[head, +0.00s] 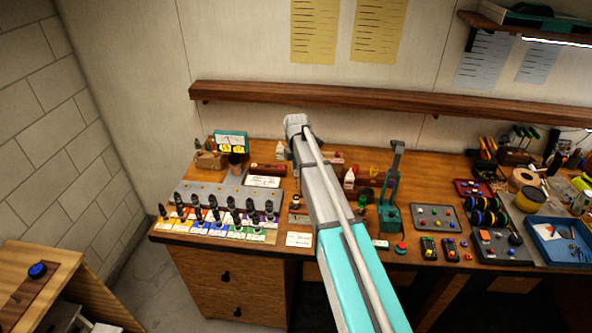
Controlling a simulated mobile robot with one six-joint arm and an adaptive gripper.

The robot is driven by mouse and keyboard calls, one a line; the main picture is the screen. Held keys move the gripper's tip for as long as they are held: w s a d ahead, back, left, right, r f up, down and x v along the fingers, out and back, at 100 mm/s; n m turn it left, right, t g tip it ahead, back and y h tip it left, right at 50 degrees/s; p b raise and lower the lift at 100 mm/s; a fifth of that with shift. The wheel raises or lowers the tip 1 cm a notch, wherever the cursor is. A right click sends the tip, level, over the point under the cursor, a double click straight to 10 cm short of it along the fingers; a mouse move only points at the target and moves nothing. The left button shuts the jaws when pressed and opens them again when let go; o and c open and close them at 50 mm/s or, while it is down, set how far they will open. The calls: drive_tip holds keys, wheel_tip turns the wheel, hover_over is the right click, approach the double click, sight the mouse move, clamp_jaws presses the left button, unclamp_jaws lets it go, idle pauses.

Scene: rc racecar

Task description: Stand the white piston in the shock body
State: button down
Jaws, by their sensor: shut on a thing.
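My arm crosses the middle of the head view and hides part of the bench. A small dark and pale piece (295,203) stands just below the gripper. I cannot tell whether it is the shock body, or whether the gripper's load touches it.
Several dropper bottles (214,214) stand in rows at the left. A green press (390,190) rises right of my arm. A white card (299,239) lies near the front edge. A wooden shelf (370,104) runs behind.

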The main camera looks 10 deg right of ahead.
drive_tip(key=shift+f+b, duration=1.15)
drive_tip(key=shift+f, duration=0.2)
drive_tip(key=shift+f+b, duration=0.4)
wheel_tip(320, 180, down, 8)
drive_tip(key=b, duration=0.8)
idle(2.8)
drive_tip(key=c, duration=0.6)
unclamp_jaws()
drive_tip(key=shift+o, duration=0.2)
drive_tip(key=shift+r, duration=0.2)
wheel_tip(320, 180, up, 12)
drive_tip(key=p, duration=1.2)
drive_tip(key=shift+f, duration=0.2)
